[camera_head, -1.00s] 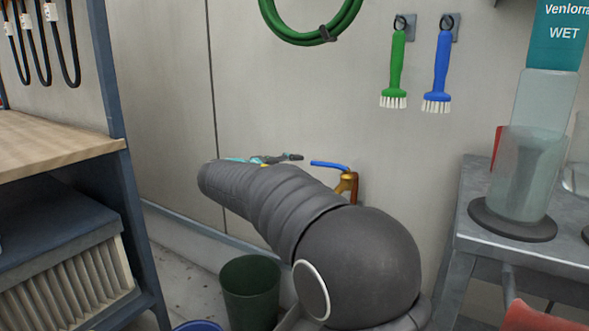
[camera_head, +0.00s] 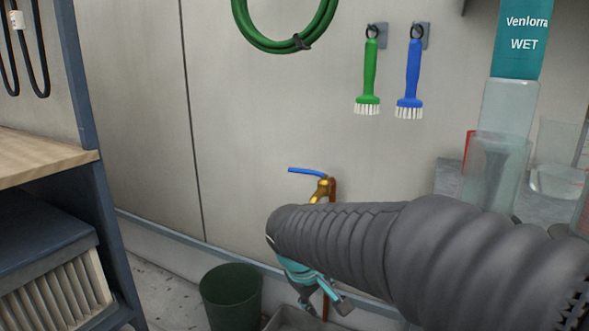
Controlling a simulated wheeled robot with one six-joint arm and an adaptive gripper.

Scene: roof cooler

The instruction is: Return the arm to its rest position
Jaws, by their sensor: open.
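My grey sleeved arm (camera_head: 400,245) reaches in from the lower right across the picture. My gripper (camera_head: 326,303), with teal parts, hangs below the arm's far end and points down. Its fingers are apart, and I see nothing held between them. The arm hides part of the gripper and its wrist. The gripper appears in front of the wall, below a brass tap (camera_head: 321,190) with a blue lever.
A dark green bucket (camera_head: 231,296) stands on the floor left of my gripper. A wooden-topped bench (camera_head: 40,158) is at left. A metal table (camera_head: 452,180) with clear containers is at right, partly behind my arm. Green (camera_head: 369,75) and blue (camera_head: 410,75) brushes hang above.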

